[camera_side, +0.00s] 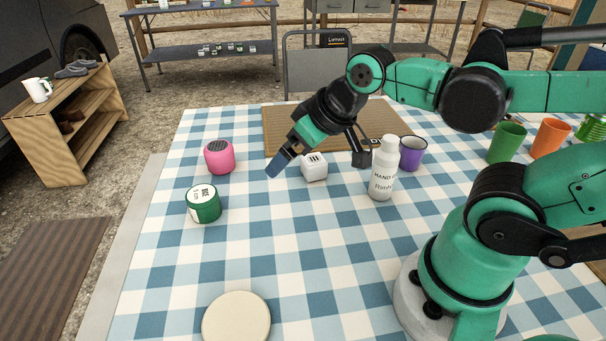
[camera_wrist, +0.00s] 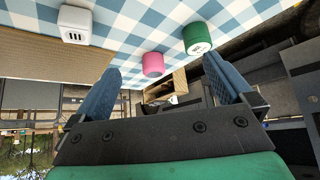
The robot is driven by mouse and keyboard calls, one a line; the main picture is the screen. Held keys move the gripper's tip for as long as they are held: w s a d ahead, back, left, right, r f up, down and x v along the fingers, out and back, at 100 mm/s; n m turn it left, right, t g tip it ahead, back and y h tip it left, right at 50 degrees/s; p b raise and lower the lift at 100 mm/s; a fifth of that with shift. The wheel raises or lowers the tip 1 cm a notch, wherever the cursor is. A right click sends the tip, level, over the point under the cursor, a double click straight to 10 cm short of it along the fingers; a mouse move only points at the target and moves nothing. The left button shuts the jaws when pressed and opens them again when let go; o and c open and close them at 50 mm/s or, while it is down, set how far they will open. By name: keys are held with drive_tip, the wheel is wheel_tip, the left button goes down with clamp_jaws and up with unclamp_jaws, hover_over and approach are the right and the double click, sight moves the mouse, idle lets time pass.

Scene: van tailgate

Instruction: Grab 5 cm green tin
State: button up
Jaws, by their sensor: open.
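The green tin (camera_side: 204,204) with a white label and lid stands on the blue-and-white checked cloth, left of centre in the side view. It also shows in the wrist view (camera_wrist: 197,39), near the top and beyond the right finger. My gripper (camera_side: 277,165) is open and empty, held above the cloth to the right of the tin and apart from it. In the wrist view both blue fingers of my gripper (camera_wrist: 166,88) are spread, with nothing between their tips.
A pink round speaker (camera_side: 220,157) stands behind the tin. A white cube (camera_side: 314,167), a white bottle (camera_side: 383,170) and a purple cup (camera_side: 411,153) are to the right. A cream disc (camera_side: 236,319) lies at the front. The cloth (camera_side: 150,262) is clear around the tin.

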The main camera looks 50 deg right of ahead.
sight(214, 189)
drive_tip(key=w+a+f+n+y, duration=0.1)
drive_tip(key=w+f+n+y, duration=0.1)
drive_tip(key=w+n+y, duration=0.1)
drive_tip(key=w+a+f+n+g+y, duration=0.1)
drive_tip(key=w+f+n+y, duration=0.1)
drive_tip(key=w, duration=0.3)
drive_tip(key=w+a+f+n+g+y, duration=0.1)
drive_tip(key=w+f+n+y, duration=0.1)
drive_tip(key=w+n+y, duration=0.1)
drive_tip(key=shift+w+a+f+n+y, duration=0.1)
drive_tip(key=shift+w+f+n+y, duration=0.1)
drive_tip(key=shift+w+n, duration=0.3)
drive_tip(key=shift+w+f+n+y, duration=0.1)
drive_tip(key=shift+w+n+y, duration=0.1)
drive_tip(key=shift+w+n, duration=0.3)
drive_tip(key=f+n+y, duration=0.1)
drive_tip(key=w+f+n+y, duration=0.1)
drive_tip(key=f, duration=0.1)
drive_tip(key=shift+n, duration=0.3)
drive_tip(key=shift+f+n+y, duration=0.25)
drive_tip(key=shift+n+y, duration=0.05)
drive_tip(key=shift+y, duration=0.1)
drive_tip(key=shift+x, duration=2.75)
drive_tip(key=shift+f, duration=0.1)
drive_tip(key=c, duration=1.2)
drive_tip(key=shift+c, duration=0.2)
